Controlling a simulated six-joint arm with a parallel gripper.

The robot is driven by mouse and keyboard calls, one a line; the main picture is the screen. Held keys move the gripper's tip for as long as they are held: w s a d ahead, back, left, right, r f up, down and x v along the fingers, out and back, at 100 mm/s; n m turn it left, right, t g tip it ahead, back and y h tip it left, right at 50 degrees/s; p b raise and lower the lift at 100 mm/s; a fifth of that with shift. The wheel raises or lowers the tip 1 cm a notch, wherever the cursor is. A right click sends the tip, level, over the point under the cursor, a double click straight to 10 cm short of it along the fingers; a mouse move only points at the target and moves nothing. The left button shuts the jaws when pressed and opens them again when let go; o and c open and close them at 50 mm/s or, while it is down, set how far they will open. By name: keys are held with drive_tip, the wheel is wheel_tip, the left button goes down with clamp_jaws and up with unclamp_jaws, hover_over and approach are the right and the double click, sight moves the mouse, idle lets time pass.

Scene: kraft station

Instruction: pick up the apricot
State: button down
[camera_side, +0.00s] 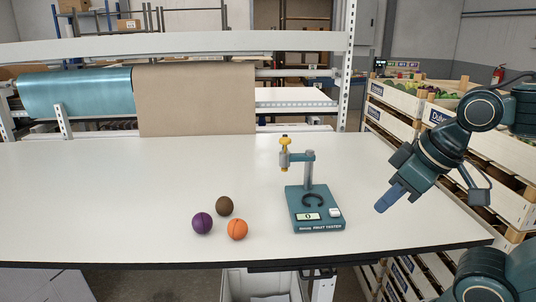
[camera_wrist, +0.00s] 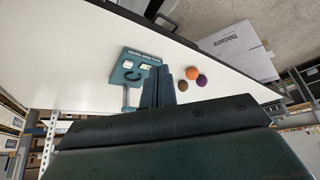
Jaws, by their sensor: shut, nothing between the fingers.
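The apricot (camera_side: 237,229) is an orange ball on the white table, near its front edge in the side view. It touches or nearly touches a purple fruit (camera_side: 202,223) to its left and a brown fruit (camera_side: 224,206) behind it. My gripper (camera_side: 384,206) is shut and empty, raised over the right end of the table, well to the right of the apricot. In the wrist view my gripper's fingers (camera_wrist: 165,82) lie together, and the apricot (camera_wrist: 193,73) shows just to their right, beside the purple and brown fruits.
A teal fruit tester (camera_side: 318,212) with an upright post stands between the fruits and my gripper. Stacked wooden crates (camera_side: 395,110) stand at the right beyond the table. The left part of the table (camera_side: 90,200) is clear.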

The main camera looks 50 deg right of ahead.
drive_tip(key=c, duration=0.7)
unclamp_jaws()
drive_tip(key=shift+o, duration=0.2)
drive_tip(key=shift+w, duration=0.1)
drive_tip(key=w+a+r+n+g+y, duration=0.25)
drive_tip(key=w+n, duration=0.45)
drive_tip(key=w, duration=0.7)
drive_tip(key=w+f+n+y, duration=0.1)
drive_tip(key=w+f+n, duration=0.1)
drive_tip(key=w, duration=0.4)
drive_tip(key=w+f+n+g, duration=0.1)
drive_tip(key=w+f+n, duration=0.2)
drive_tip(key=w, duration=0.4)
drive_tip(key=shift+a+f+n+y, duration=0.2)
drive_tip(key=shift+a+n+y, duration=0.15)
drive_tip(key=shift+n, duration=0.25)
drive_tip(key=shift+w, duration=0.1)
